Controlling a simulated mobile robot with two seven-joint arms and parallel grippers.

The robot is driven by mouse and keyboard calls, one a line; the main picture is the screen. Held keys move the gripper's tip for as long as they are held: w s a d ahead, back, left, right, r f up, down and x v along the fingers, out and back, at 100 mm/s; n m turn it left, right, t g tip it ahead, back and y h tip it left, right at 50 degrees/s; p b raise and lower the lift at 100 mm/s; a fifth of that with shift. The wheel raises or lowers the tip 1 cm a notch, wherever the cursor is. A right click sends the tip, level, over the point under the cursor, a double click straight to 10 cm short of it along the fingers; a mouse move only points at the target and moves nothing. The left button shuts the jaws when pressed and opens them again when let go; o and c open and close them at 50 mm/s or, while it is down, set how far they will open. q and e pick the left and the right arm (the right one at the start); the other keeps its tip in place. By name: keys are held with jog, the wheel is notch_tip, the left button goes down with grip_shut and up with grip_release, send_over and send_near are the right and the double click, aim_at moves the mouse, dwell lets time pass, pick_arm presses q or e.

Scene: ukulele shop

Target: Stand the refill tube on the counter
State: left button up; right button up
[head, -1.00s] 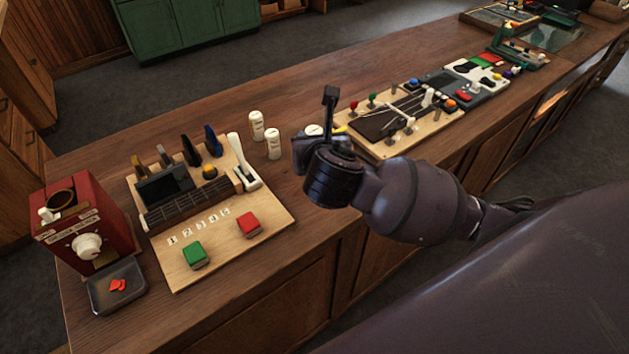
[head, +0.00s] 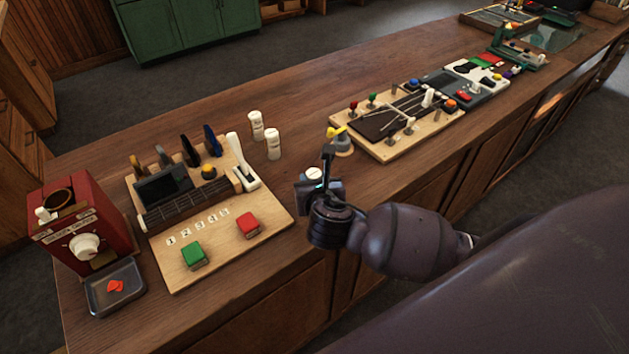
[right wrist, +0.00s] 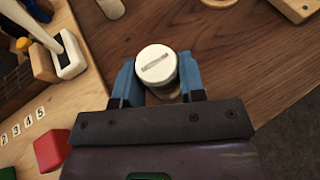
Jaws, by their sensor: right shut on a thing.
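The refill tube shows its round white slotted cap (head: 314,173) in the head view, at my right gripper (head: 316,184) near the counter's front edge. In the right wrist view the tube (right wrist: 156,65) is upright between the blue fingers of my right gripper (right wrist: 157,82), which is shut on it. Its lower part is mostly hidden, so I cannot tell whether its base touches the wooden counter (head: 290,90). Two similar white tubes stand farther back on the counter, one (head: 257,126) just behind the other (head: 273,144). My left gripper is not in view.
A board with a fretboard and green and red buttons (head: 275,222) lies left of my gripper. A red dispenser (head: 82,225) and a grey tray (head: 135,292) are at far left. A small yellow-topped fixture (head: 341,144) and a string board (head: 385,150) lie behind and right.

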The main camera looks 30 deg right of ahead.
jog(key=shift+f, duration=0.1)
jog(key=o, duration=0.9)
jog(key=v, duration=1.2)
jog(key=shift+a, duration=0.1)
